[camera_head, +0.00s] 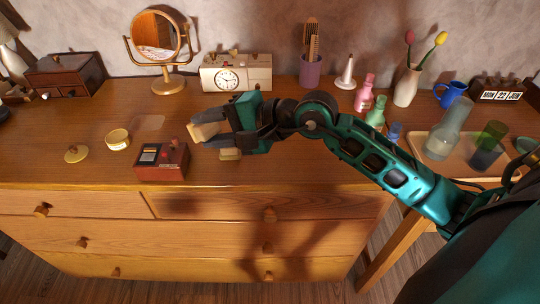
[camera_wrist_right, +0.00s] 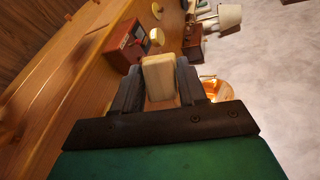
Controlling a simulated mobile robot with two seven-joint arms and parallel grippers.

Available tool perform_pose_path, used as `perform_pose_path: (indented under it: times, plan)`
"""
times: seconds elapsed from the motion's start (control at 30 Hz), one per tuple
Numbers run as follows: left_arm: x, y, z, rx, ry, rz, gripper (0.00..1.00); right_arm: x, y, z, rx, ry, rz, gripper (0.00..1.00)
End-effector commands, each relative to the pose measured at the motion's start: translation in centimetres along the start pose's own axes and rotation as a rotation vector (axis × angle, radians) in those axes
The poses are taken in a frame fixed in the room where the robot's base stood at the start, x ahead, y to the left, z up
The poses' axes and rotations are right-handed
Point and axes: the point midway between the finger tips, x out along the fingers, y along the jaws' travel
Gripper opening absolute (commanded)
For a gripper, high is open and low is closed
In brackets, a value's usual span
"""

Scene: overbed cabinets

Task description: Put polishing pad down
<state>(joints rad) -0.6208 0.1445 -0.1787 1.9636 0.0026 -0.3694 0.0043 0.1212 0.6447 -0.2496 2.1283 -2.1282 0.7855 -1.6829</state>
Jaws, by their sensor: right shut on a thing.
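My right gripper (camera_head: 213,140) reaches in from the right over the wooden dresser top (camera_head: 300,165). It is shut on the polishing pad (camera_head: 206,131), a cream-coloured block. In the right wrist view the pad (camera_wrist_right: 158,76) sits between the two dark fingers and sticks out past their tips. I cannot tell for sure whether the pad touches the dresser top or hangs a little above it. My left gripper is not in view.
A red box (camera_head: 162,160) stands left of the pad. A round tin (camera_head: 118,139) and a brass lid (camera_head: 76,154) lie farther left. Behind are a mirror (camera_head: 159,38), a clock (camera_head: 228,78) and a brush cup (camera_head: 310,72). Bottles, a vase and a tray (camera_head: 430,158) stand right.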

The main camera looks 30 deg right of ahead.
Motion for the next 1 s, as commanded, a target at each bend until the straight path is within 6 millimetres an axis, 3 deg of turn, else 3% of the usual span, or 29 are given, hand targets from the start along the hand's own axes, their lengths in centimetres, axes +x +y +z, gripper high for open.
perform_pose_path:
  times: [0.17,0.37,0.57,0.7,0.83,1.0]
  plan:
    - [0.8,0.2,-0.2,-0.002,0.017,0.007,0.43,1.1,-0.3,-1.5,0.097,0.041,0.217,0.17]
    - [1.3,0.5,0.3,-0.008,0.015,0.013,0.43,0.5,-0.7,-3.8,0.300,0.160,0.450,0.17]
    - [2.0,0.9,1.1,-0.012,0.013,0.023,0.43,-2.8,-2.1,-7.7,0.643,0.343,0.647,0.17]
    - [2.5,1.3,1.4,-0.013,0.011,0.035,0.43,-7.0,-3.8,-10.5,0.925,0.470,0.702,0.17]
    - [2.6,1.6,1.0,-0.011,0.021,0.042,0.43,-10.0,-4.9,-11.7,1.091,0.534,0.703,0.17]
    - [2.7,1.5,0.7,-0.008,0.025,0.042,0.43,-11.2,-5.4,-12.0,1.155,0.557,0.699,0.17]
